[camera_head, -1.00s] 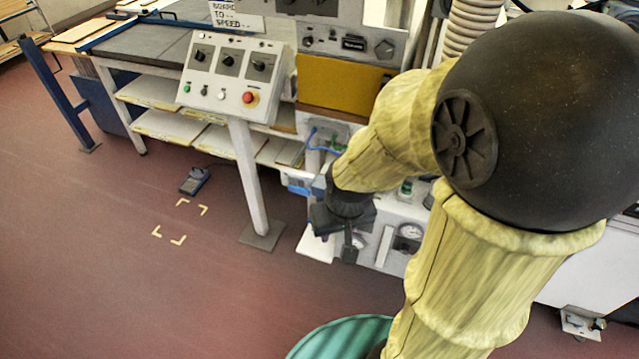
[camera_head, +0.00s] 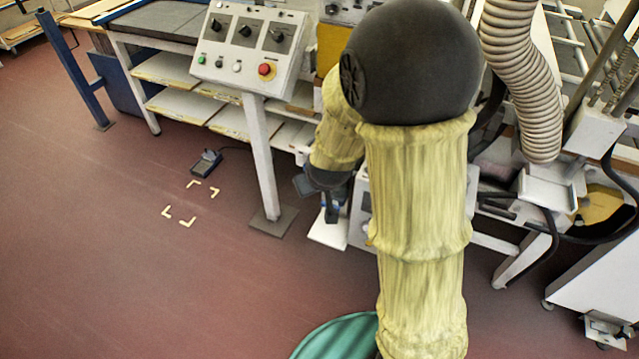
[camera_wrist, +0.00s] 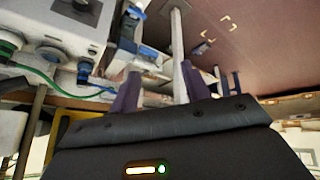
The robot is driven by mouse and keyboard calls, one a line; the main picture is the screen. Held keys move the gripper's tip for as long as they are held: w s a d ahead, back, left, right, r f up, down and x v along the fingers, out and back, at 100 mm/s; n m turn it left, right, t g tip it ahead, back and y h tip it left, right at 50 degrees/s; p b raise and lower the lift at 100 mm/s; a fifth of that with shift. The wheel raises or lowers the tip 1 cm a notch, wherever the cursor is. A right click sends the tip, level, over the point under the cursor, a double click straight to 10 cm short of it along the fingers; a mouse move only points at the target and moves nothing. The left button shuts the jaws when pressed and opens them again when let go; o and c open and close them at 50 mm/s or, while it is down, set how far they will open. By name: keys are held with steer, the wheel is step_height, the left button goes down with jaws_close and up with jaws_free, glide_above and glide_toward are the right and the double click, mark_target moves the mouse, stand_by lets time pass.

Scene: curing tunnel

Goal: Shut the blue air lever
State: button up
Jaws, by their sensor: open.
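My gripper (camera_wrist: 160,72) is open in the wrist view, its two dark fingers apart with nothing held between them. Past the left finger is a blue part (camera_wrist: 127,42) beside a white block, possibly the blue air lever; I cannot tell its position. A blue fitting (camera_wrist: 85,68) sits farther left. In the head view my gripper (camera_head: 330,203) hangs low at the front of the machine, right of the panel post. There my arm hides most of the machine front, and I cannot make out the lever.
A control panel (camera_head: 248,45) with knobs and a red button stands on a white post (camera_head: 262,160). A foot pedal (camera_head: 206,162) lies on the floor. A ribbed hose (camera_head: 525,80) and a wheeled white unit (camera_head: 600,270) are at right. The floor at left is clear.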

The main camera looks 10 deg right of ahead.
steer(key=w+a+f+n+t+h+b, duration=0.2)
steer(key=w+f+n+t+h+b, duration=0.2)
steer(key=f+b, duration=0.4)
steer(key=w+a+f+n+t+h+b, duration=0.2)
steer(key=w+f+n+t+h+b, duration=0.2)
steer(key=f+b, duration=0.5)
steer(key=w+f+h, duration=0.2)
steer(key=w+f, duration=0.1)
steer(key=f, duration=0.4)
steer(key=shift+w+a+h, duration=0.3)
steer(key=shift+a, duration=0.1)
steer(key=shift+w, duration=0.1)
steer(key=b+x, duration=0.2)
steer(key=x, duration=1.5)
steer(key=shift+w+d+b, duration=0.1)
steer(key=shift+b, duration=0.25)
steer(key=shift+c, duration=0.5)
jaws_close()
